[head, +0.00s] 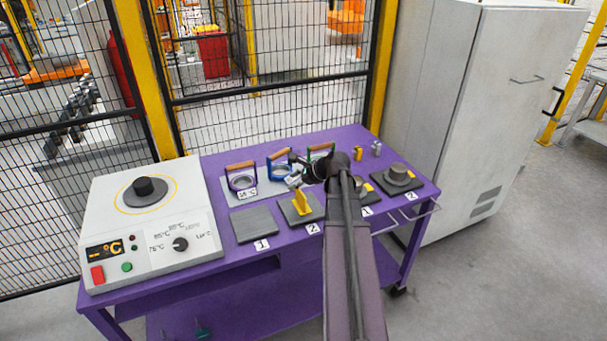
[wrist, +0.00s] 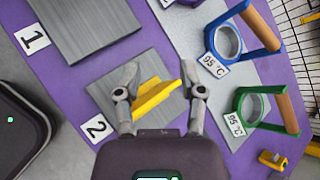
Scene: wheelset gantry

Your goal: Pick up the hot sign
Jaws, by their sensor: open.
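The hot sign, a bright yellow folded piece (head: 301,204), stands on the grey plate labelled 2 (head: 290,217). In the wrist view the yellow sign (wrist: 157,98) shows between my two fingers, tilted across the picture, with the plate (wrist: 103,88) under and beyond it. No lettering can be read on it. My gripper (wrist: 161,67) is open, one finger on either side of the sign. A gap shows at the left finger; the right finger is very close to the sign, and I cannot tell if it touches. In the head view my gripper (head: 296,176) is just above the sign.
A heater unit (head: 110,235) stands at the left of the purple table. The plate labelled 1 (head: 254,225) is bare. Ring gauges with wooden handles, one blue (wrist: 230,42) and one green (wrist: 240,100), stand behind. A small yellow piece (wrist: 272,160) and a round part (head: 398,174) are to the right.

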